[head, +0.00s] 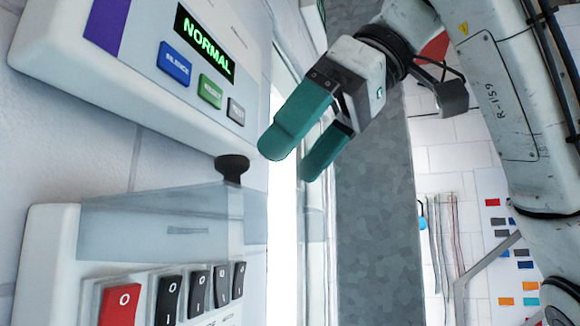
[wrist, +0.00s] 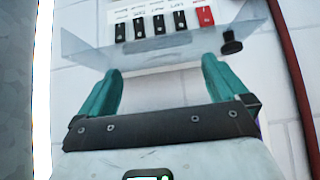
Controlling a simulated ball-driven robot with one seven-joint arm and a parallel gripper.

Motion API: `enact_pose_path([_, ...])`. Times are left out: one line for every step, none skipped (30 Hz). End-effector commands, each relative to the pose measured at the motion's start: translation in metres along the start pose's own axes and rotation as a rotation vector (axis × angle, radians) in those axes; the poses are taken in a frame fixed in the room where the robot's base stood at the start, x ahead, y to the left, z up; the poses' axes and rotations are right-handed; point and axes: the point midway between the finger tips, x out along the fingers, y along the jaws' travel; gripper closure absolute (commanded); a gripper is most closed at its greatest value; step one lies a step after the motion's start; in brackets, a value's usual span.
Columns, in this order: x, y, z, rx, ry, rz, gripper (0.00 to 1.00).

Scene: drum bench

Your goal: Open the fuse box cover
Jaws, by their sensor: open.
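The fuse box (head: 50,240) is a white wall unit at the lower left of the head view, with one red and several black switches. Its clear cover (head: 165,228) juts out from the wall by the switches; I cannot tell its exact angle. A black knob (head: 232,168) sits at the cover's edge. My gripper (head: 293,158) is open and empty, to the right of the knob and apart from it. In the wrist view the cover (wrist: 150,52) and switches appear upside down beyond my gripper (wrist: 160,70). The knob (wrist: 231,42) lies right of the right fingertip.
A white alarm panel (head: 130,100) with a green NORMAL display and buttons is on the wall above the fuse box. A red pipe or cable (wrist: 292,75) runs along the wrist view's right side. A board with coloured blocks (head: 505,240) stands at the far right.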

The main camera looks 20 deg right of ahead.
Motion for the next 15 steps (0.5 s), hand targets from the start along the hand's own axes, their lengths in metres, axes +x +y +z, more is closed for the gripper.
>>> enact_pose_path([-0.010,0.000,0.001,0.001,0.000,0.004,0.00])
enact_pose_path([-0.016,0.001,0.001,0.003,0.000,0.005,0.00])
enact_pose_path([-0.025,0.000,0.001,0.003,0.000,0.005,0.00])
enact_pose_path([-0.030,0.000,0.001,0.002,0.000,0.004,0.00])
enact_pose_path([-0.037,0.000,0.001,0.002,0.000,0.005,0.00])
enact_pose_path([-0.044,0.000,0.001,0.002,-0.001,0.004,0.00])
enact_pose_path([-0.049,0.000,0.000,0.003,0.000,0.004,0.00])
enact_pose_path([-0.054,0.000,0.001,0.002,-0.001,0.003,0.00])
enact_pose_path([-0.060,-0.001,0.000,0.001,-0.001,0.003,0.00])
enact_pose_path([-0.065,0.000,0.000,0.001,-0.001,0.003,0.00])
enact_pose_path([-0.068,0.000,0.000,0.001,-0.002,0.002,0.00])
enact_pose_path([-0.072,0.000,0.000,0.002,-0.002,0.001,0.00])
enact_pose_path([-0.075,0.000,0.000,0.001,-0.002,0.001,0.00])
enact_pose_path([-0.077,0.000,0.000,0.000,-0.002,0.001,0.00])
enact_pose_path([-0.079,0.000,0.000,0.000,-0.002,0.000,0.00])
